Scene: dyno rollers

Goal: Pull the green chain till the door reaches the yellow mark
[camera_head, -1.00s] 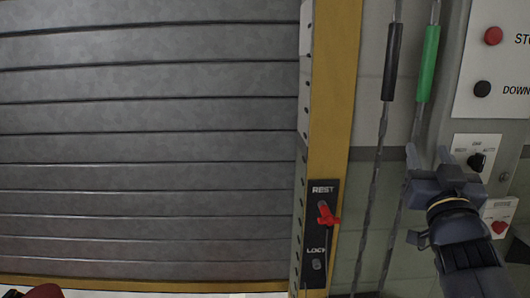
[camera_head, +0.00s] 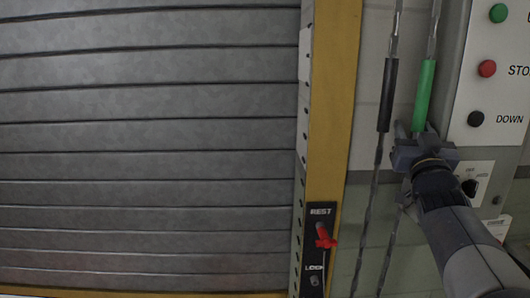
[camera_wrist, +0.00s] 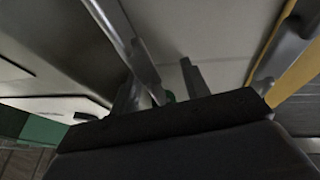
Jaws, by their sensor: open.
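The green-sleeved chain (camera_head: 424,95) hangs right of the door post in the head view. My gripper (camera_head: 412,129) is open at the lower end of the green sleeve, its fingers pointing up and close to the chain. In the wrist view, a long grey strand runs down to my gripper (camera_wrist: 160,88), with a small green patch between the fingers. I cannot tell whether the fingers touch the chain. The grey slatted door (camera_head: 150,145) fills the left of the head view. I cannot pick out a separate yellow mark.
A black-sleeved chain (camera_head: 388,95) hangs just left of the green one. A yellow post (camera_head: 330,130) carries a red lever (camera_head: 325,237) on a REST/LOCK plate, the lever near REST. A button panel (camera_head: 500,110) and a rotary switch (camera_head: 470,187) are close on the right.

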